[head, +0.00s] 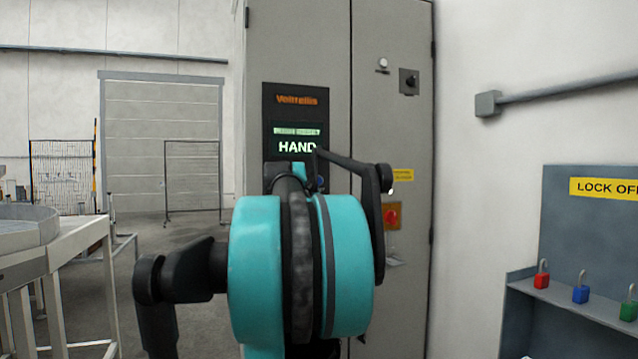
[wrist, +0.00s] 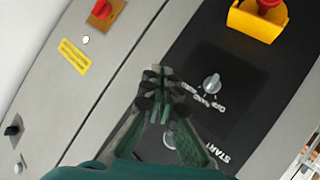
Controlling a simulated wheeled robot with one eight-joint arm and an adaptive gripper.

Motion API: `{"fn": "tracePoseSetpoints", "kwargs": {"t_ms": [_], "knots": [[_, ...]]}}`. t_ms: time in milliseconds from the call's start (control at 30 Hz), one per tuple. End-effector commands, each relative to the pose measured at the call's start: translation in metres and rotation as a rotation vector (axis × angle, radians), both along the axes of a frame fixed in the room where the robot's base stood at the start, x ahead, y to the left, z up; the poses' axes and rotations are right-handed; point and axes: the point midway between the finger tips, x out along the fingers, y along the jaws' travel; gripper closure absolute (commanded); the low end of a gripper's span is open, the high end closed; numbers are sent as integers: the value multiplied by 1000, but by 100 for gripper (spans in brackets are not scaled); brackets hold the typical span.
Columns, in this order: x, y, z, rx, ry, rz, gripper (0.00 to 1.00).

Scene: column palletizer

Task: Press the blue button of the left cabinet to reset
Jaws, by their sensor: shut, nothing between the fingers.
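The grey cabinet (head: 300,45) stands ahead of me, with a dark panel and a screen reading "HAND" (head: 297,146). In the wrist view my gripper (wrist: 157,80) is shut and empty, its tips in front of the edge of the dark control panel (wrist: 215,120). A selector knob (wrist: 211,83) is just right of the tips. A round pale button (wrist: 169,139) shows partly between the fingers, near the "START" label. No blue button is clearly visible in the wrist view; my fingers cover part of the panel. In the head view my arm hides the lower panel.
A yellow box with a red emergency button (wrist: 258,18) is on the panel. A red switch on an orange plate (head: 391,216) is on the right door. A lockout board with padlocks (head: 581,294) stands at right, a conveyor frame (head: 60,245) at left.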

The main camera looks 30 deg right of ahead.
Motion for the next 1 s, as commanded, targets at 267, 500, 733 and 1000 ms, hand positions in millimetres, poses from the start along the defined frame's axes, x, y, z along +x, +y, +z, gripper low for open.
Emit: {"fn": "tracePoseSetpoints", "kwargs": {"t_ms": [267,500,733,1000], "knots": [[-7,-38,73,-88,-40,-23,100],[-7,-40,78,-96,-44,-25,100],[-5,-40,78,-95,-44,-24,100],[21,-46,77,-94,-42,-23,100]]}}
